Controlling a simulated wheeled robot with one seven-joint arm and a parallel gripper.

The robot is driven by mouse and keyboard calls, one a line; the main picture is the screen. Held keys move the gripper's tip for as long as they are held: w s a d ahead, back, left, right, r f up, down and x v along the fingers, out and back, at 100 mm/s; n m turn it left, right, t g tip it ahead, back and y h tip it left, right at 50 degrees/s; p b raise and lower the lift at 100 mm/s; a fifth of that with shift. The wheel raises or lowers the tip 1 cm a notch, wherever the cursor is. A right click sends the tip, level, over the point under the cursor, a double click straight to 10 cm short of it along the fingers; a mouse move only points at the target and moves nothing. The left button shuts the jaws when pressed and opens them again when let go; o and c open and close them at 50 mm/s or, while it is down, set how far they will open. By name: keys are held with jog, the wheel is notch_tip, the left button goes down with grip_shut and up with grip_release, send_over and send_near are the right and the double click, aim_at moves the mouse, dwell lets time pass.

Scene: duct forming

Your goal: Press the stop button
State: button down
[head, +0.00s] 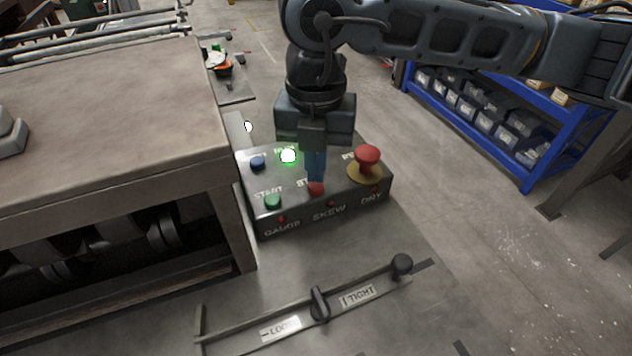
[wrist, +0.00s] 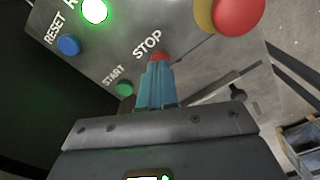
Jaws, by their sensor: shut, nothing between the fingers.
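The control box (head: 335,196) has a small red stop button (head: 316,188) between the green start button (head: 272,201) and a large red mushroom button (head: 367,157) on a yellow base. In the wrist view the stop button (wrist: 159,56) shows just past my fingertips, below the word STOP. My gripper (head: 315,176) is shut and empty, pointing down at the stop button. Its blue fingers (wrist: 156,80) overlap part of the button in both views. I cannot tell whether the fingertips touch it.
A blue button (head: 257,163) and a lit green lamp (head: 288,156) sit on the box's back row. A LOOSE/TIGHT lever (head: 319,304) is in front. A heavy bench (head: 110,110) stands at left, blue shelving (head: 480,125) at right.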

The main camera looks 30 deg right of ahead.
jog(key=shift+f+b, duration=0.8)
jog(key=shift+f, duration=0.05)
jog(key=shift+r+p, duration=1.45)
jog(key=shift+r, duration=2.1)
jog(key=shift+s, duration=0.1)
